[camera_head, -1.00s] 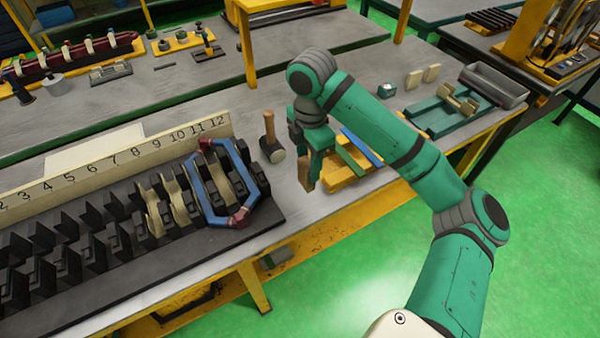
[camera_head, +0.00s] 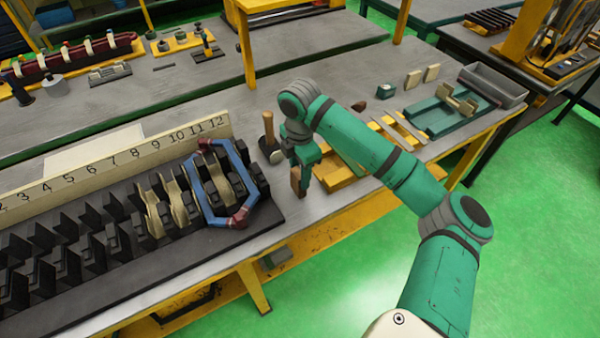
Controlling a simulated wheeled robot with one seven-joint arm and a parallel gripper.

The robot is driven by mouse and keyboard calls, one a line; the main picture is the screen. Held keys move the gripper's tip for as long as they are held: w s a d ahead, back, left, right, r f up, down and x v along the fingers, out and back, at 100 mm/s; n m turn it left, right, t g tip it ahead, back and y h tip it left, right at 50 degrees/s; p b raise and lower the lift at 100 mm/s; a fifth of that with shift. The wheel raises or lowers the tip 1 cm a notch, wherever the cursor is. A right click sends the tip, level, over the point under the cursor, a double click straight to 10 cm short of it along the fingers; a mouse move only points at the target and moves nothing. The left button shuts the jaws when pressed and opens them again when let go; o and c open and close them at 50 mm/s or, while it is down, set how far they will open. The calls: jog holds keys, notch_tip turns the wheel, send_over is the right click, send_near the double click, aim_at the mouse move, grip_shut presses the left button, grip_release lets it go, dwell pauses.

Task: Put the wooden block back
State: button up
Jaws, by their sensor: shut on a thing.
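My gripper (camera_head: 301,174) points down and is shut on a brown wooden block (camera_head: 297,181). It holds the block upright, near the front edge of the grey workbench and at the left end of a yellow tray (camera_head: 334,183). I cannot tell whether the block touches anything below. My arm hides part of the tray and the strips lying on it.
A wooden-handled mallet (camera_head: 269,133) stands just left of my gripper. The black slotted stator (camera_head: 125,235) with a blue coil (camera_head: 196,200) fills the left. A green fixture (camera_head: 449,113) and a grey bin (camera_head: 493,85) are at the right. Two pale blocks lie behind.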

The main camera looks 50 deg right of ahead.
jog(key=shift+f, duration=0.1)
jog(key=o, duration=1.4)
notch_tip(320, 180, up, 12)
jog(key=shift+r, duration=0.15)
